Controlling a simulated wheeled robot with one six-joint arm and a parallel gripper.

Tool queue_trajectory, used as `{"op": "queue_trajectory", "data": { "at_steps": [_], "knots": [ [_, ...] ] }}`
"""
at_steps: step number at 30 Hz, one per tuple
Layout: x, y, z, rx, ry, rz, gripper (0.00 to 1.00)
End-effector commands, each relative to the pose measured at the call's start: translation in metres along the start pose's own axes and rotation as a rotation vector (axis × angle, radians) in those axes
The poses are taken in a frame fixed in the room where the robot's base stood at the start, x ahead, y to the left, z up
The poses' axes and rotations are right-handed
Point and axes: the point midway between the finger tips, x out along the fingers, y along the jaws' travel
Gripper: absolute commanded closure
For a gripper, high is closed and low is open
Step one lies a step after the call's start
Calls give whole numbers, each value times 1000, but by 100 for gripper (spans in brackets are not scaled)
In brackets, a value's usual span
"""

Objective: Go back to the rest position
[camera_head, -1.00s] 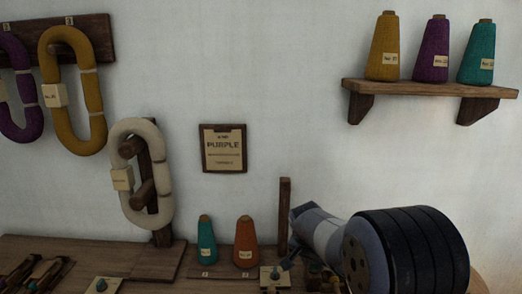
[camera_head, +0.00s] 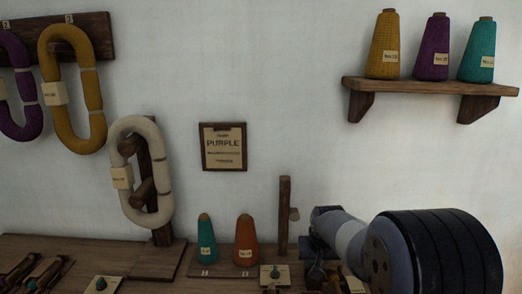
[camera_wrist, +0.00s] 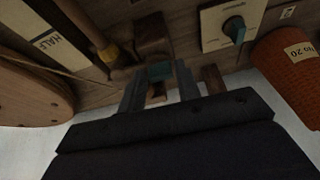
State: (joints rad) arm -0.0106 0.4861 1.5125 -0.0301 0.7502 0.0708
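In the head view my arm reaches in from the lower right over the bench, and my gripper is low behind it, mostly hidden. In the wrist view my gripper (camera_wrist: 160,86) shows two grey fingers set apart, pointing at the wooden bench.
An upright wooden post (camera_head: 284,218) stands left of my arm. Teal (camera_head: 206,242) and orange (camera_head: 246,243) cones stand on the bench. A dial plate (camera_head: 275,277) is near them. A cream hank (camera_head: 141,170) hangs left. A shelf (camera_head: 430,87) with cones is upper right. A PURPLE sign (camera_head: 223,148) hangs between.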

Motion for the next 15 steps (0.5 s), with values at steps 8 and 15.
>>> {"op": "queue_trajectory", "data": {
  "at_steps": [8, 15],
  "knots": [
    [-23, 1, -1, -41, 1, -17, 68],
    [-30, 1, 0, -40, -1, -17, 68]
  ]
}}
